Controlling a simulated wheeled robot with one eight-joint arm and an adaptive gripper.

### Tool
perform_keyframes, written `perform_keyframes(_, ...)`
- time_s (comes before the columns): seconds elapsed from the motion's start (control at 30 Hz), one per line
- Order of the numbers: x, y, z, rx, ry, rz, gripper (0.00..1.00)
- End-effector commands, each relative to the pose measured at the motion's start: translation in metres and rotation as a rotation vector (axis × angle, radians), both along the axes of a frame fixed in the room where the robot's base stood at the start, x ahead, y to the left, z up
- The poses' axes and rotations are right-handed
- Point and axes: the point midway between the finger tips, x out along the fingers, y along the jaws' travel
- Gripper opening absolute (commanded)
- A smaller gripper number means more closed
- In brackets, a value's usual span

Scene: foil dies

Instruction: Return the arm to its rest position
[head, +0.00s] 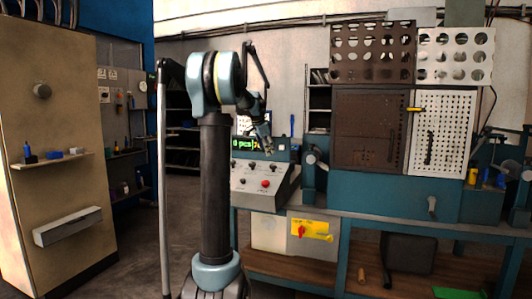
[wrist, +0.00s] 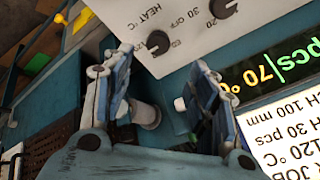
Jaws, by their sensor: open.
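My arm rises on its dark column in the head view, with its forearm reaching right and down. My gripper (head: 265,140) hangs in front of the control panel (head: 250,190), which has knobs and a red button. In the wrist view my gripper (wrist: 160,95) has its two blue-grey fingers spread apart, with nothing held between them. The panel's knobs and a green digital display (wrist: 285,65) show just beyond the fingers. Whether the fingers touch the panel cannot be told.
A teal workbench (head: 390,205) with perforated boards (head: 372,130) stands at the right. A beige cabinet (head: 60,130) with a small shelf stands at the left. A yellow plate with a red switch (head: 301,231) is below the panel.

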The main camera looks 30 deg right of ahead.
Motion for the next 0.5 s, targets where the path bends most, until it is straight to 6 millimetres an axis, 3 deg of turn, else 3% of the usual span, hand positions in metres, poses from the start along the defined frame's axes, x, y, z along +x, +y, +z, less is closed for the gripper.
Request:
perform_keyframes(0.4,-0.0001,0.0003,-0.0004,0.0,0.0,0.001,0.53)
perform_keyframes(0.5,-0.0023,0.0092,-0.001,0.0,0.007,0.018,0.53)
